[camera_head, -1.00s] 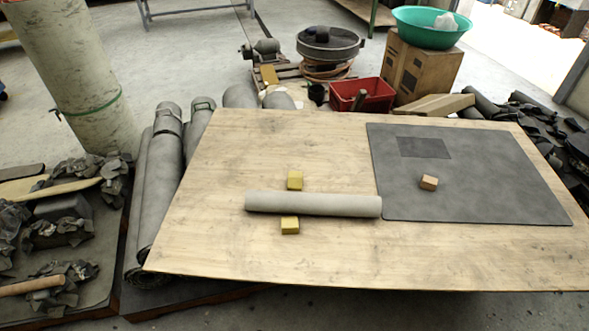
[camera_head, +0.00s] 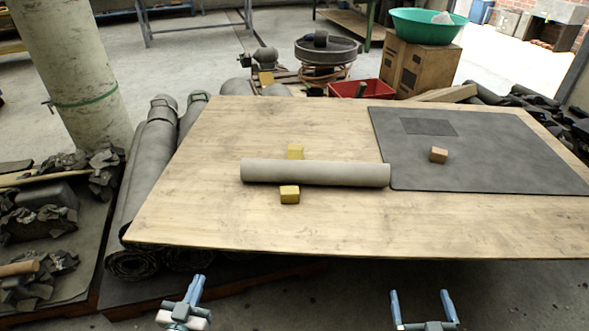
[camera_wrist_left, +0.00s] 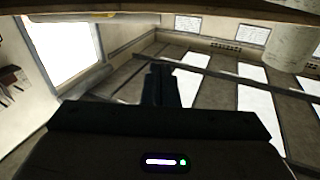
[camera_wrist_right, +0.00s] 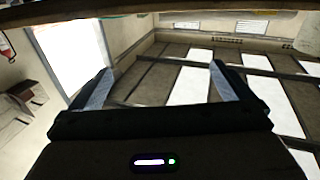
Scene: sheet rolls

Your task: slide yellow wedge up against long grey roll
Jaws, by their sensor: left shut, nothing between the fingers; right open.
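The long grey roll (camera_head: 315,173) lies across the wooden table. One yellow wedge (camera_head: 289,195) sits in front of the roll, very close to it; I cannot tell whether they touch.
A dark grey mat (camera_head: 480,172) covers the table's right side, with a small brown block (camera_head: 438,155) and a darker patch (camera_head: 428,127) on it.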

